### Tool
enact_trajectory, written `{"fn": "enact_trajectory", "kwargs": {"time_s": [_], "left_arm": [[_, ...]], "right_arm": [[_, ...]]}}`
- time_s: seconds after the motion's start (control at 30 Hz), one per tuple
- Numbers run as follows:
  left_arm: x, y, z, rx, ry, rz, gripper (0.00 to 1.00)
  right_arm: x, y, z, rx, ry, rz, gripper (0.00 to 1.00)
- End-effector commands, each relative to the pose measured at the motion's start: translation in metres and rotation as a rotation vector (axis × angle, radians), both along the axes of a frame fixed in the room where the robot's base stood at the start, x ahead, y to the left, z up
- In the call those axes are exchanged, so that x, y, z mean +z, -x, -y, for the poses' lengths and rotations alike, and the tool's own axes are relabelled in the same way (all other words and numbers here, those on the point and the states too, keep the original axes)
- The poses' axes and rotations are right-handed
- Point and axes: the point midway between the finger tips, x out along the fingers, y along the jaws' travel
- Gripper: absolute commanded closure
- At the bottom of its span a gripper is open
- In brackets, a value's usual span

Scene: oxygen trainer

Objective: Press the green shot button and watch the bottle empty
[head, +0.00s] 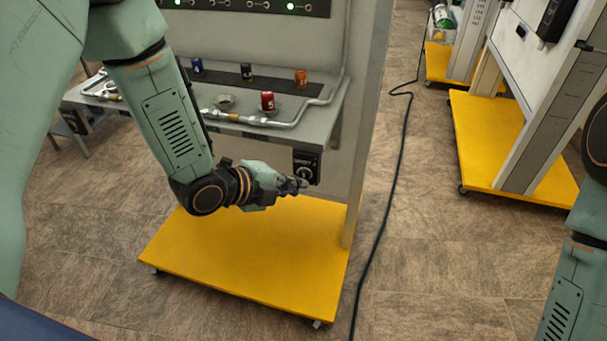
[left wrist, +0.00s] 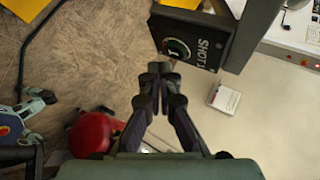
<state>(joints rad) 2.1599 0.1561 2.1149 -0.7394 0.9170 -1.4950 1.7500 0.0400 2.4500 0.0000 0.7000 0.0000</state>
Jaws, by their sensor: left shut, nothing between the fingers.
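The dark shot button box (head: 306,163) hangs under the front edge of the trainer's grey shelf. In the left wrist view the green-ringed shot button (left wrist: 177,48) sits on the box beside the label "SHOT". My left gripper (head: 302,185) is shut and empty, just below the box in the head view. In the left wrist view its closed fingertips (left wrist: 158,68) lie close to the button's lower edge; I cannot tell whether they touch it. I cannot make out for certain which bottle is the task's. My right gripper is out of view.
The shelf (head: 318,112) holds a red can (head: 267,101), an orange can (head: 300,79) and piping. A yellow base (head: 250,265) lies below. A black cable (head: 385,200) crosses the floor towards another yellow-based stand (head: 485,135). A red rounded object (left wrist: 92,135) shows in the wrist view.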

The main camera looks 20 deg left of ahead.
Motion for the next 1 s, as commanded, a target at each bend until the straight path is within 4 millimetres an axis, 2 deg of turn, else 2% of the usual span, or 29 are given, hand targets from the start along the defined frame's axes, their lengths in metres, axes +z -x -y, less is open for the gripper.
{"fn": "enact_trajectory", "kwargs": {"time_s": [0.7,1.0], "left_arm": [[0.000,0.055,-0.002,0.000,0.001,-0.002,1.00],[0.000,0.060,-0.002,0.000,0.000,0.000,1.00]], "right_arm": [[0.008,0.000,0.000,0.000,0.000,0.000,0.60],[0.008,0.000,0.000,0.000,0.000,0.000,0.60]]}}
